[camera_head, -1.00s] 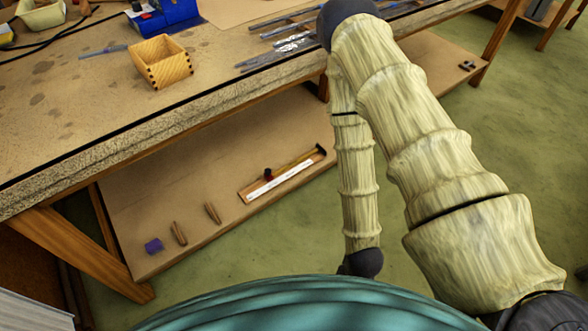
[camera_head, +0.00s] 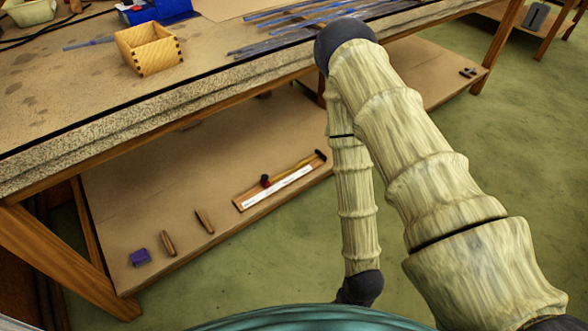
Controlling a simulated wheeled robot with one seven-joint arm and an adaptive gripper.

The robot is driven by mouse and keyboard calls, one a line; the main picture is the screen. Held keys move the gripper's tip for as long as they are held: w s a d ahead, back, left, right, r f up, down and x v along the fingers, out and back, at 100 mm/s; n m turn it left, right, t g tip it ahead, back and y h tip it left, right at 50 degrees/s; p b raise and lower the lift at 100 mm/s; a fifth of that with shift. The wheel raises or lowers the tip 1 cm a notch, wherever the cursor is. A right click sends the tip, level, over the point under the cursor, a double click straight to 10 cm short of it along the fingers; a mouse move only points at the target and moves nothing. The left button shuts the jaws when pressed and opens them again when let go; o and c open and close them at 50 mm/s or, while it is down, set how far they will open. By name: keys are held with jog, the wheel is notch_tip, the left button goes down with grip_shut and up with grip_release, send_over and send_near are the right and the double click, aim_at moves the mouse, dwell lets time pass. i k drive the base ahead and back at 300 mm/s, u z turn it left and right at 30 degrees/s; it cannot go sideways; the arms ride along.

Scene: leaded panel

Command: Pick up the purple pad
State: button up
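The purple pad (camera_head: 140,258) is a small block near the front left corner of the brown lower shelf (camera_head: 115,215) under the workbench. It lies on the shelf and nothing touches it. My arm hangs down on the right side of the view, well to the right of the pad. The end of the arm drops out of sight behind my teal body near the bottom, so my gripper's fingers do not show.
Two small brown wooden pieces (camera_head: 168,244) (camera_head: 204,221) lie right of the pad. Farther right is a wooden tray (camera_head: 243,204) with a white strip. A bench leg (camera_head: 60,255) stands left. The benchtop (camera_head: 60,110) overhangs the shelf and carries a wooden box (camera_head: 147,50).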

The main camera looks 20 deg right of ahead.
aim_at(141, 256)
jog(key=z, duration=0.05)
jog(key=k, duration=0.65)
jog(key=u, duration=1.3)
jog(key=i, duration=0.5)
